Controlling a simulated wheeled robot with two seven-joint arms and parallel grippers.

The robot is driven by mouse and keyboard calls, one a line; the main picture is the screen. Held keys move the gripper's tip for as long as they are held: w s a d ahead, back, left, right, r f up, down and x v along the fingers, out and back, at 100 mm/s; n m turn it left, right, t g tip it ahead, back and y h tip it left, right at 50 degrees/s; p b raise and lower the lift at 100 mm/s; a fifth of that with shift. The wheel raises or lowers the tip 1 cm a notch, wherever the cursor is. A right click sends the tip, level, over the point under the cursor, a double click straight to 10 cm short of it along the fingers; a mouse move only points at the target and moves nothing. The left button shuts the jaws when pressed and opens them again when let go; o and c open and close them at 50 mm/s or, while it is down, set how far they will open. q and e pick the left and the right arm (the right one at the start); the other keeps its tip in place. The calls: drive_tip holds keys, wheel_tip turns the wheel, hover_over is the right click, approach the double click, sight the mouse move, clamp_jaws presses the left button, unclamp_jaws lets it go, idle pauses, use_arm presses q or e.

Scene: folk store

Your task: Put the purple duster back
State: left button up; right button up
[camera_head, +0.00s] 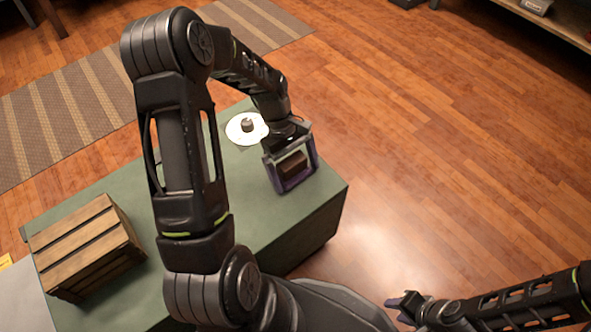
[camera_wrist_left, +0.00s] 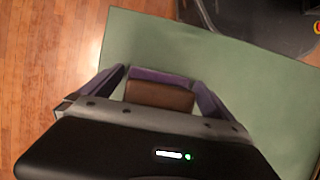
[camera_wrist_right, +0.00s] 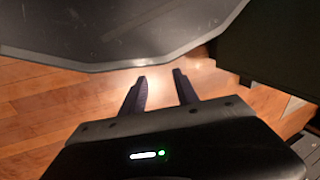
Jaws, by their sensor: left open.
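The purple duster (camera_head: 293,164) is a small block with a brown face and a purple part, near the right end of the green table. My left gripper (camera_head: 288,170) is over it, with its fingers apart on either side of the block. In the left wrist view the duster (camera_wrist_left: 160,97) sits between the two fingers; I cannot tell whether they touch it. My right gripper (camera_head: 400,304) is low at the right, off the table. In the right wrist view its fingers (camera_wrist_right: 160,88) are apart with nothing between them.
The green table (camera_head: 225,200) also bears a white round plate or disc (camera_head: 236,134) with a small brown piece (camera_head: 247,126) on it, just behind the duster. A slatted wooden crate (camera_head: 85,245) stands at the left. Wooden floor lies open to the right.

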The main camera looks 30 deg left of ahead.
use_arm(q)
drive_tip(key=p+v, duration=0.4)
drive_tip(key=v, duration=0.8)
drive_tip(key=shift+r, duration=0.2)
